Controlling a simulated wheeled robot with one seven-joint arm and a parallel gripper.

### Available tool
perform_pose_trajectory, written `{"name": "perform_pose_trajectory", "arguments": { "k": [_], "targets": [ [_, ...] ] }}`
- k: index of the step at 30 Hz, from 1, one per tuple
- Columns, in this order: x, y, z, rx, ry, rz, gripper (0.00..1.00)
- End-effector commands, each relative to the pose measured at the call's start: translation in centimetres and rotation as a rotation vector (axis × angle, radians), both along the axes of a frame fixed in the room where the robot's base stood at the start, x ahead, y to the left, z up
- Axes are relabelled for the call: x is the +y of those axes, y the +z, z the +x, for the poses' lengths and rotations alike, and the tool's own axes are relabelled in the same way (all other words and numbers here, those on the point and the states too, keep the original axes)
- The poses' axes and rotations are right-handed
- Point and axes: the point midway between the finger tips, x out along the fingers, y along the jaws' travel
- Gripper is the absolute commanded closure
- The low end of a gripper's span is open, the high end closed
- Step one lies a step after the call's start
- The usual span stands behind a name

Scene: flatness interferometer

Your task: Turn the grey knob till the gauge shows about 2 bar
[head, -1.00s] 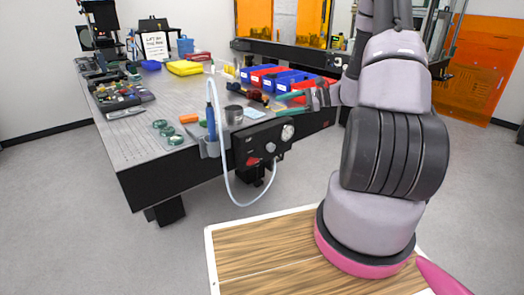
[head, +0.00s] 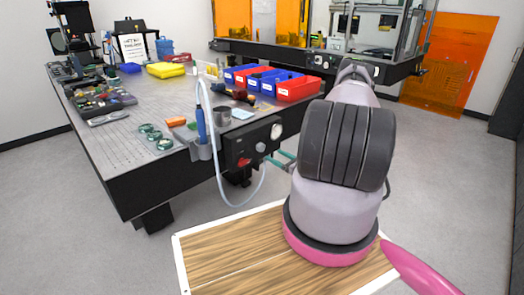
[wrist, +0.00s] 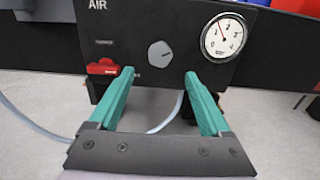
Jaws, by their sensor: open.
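The grey knob (wrist: 160,53) sits on the front of a black panel marked AIR (wrist: 130,25) in the wrist view. It also shows in the head view (head: 261,147). The round white gauge (wrist: 226,38) is at the panel's upper right; its red needle points up and slightly left, seemingly between 1 and 2, though the exact reading is hard to tell. The gauge is small in the head view (head: 276,131). My gripper (wrist: 158,74) is open and empty, its teal fingers spread below and to either side of the knob, apart from it. My arm partly hides the gripper in the head view.
A red lever (wrist: 103,68) is on the panel left of the knob, near the left finger. A clear hose (head: 222,190) loops below the panel. The panel is on the edge of a grey table (head: 130,150) carrying tools and bins (head: 298,89).

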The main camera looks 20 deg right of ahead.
Motion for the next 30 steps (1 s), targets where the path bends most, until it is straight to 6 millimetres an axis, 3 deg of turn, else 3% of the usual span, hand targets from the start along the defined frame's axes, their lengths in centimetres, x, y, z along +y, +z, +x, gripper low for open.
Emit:
{"name": "perform_pose_trajectory", "arguments": {
  "k": [6, 12, 25, 26, 30],
  "targets": [
    [1.6, 0.1, 4.1, -0.003, 0.004, -0.001, 0.18],
    [2.6, 0.1, 6.8, -0.002, 0.004, -0.002, 0.18],
    [2.9, 0.1, 7.9, -0.001, 0.002, 0.000, 0.18],
    [2.9, 0.1, 7.9, -0.001, 0.002, 0.000, 0.26],
    [2.9, 0.1, 7.9, -0.001, 0.002, 0.000, 0.79]
  ]
}}
